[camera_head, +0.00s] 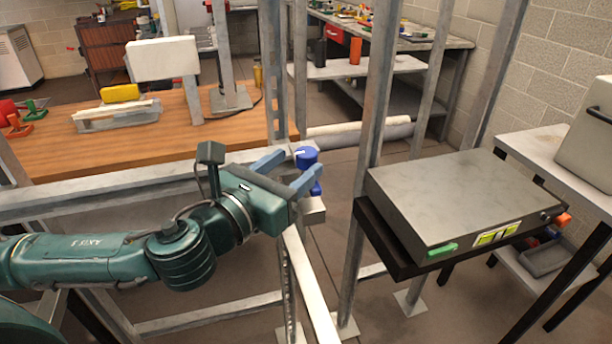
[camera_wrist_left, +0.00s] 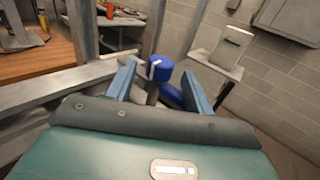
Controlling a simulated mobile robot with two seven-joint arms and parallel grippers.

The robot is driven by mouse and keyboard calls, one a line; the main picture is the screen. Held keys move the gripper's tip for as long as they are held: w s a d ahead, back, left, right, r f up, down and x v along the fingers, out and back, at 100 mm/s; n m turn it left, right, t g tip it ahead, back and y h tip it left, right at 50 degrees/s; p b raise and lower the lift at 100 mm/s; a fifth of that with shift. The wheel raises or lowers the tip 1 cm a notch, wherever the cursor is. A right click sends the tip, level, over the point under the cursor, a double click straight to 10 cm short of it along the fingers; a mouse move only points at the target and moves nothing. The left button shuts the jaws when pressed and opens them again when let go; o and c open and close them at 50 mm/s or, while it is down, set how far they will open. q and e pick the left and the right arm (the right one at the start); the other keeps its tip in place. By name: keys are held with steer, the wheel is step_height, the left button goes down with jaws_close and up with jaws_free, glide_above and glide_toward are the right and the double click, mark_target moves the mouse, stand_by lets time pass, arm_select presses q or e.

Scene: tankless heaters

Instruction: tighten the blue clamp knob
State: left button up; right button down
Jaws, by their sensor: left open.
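The blue clamp knob (camera_head: 306,157) sits at the corner of a grey metal frame, with a white mark on its top. In the left wrist view the knob (camera_wrist_left: 159,68) shows just past the fingertips, roughly in the middle of the gap. My left gripper (camera_head: 290,170) is open, its two blue-grey fingers reaching to either side of the knob. The same gripper (camera_wrist_left: 160,80) shows both fingers spread with nothing clasped. A lower blue part (camera_wrist_left: 172,96) shows beneath the knob, partly hidden by the right finger. Whether either finger touches the knob cannot be told. My right gripper is not in view.
Metal uprights (camera_head: 370,150) stand close to the right of the knob. A dark flat box (camera_head: 460,200) with a green tab lies on a stand at right. A wooden bench (camera_head: 60,150) is behind my left arm. Open floor shows between the frame and stand.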

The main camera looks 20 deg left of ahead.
mark_target(299, 160)
arm_select(q)
steer(key=x, duration=0.3)
steer(key=shift+r, duration=0.1)
steer(key=shift+w+d, duration=0.25)
steer(key=shift+w, duration=0.25)
steer(key=c, duration=0.9)
steer(key=shift+c, duration=0.2)
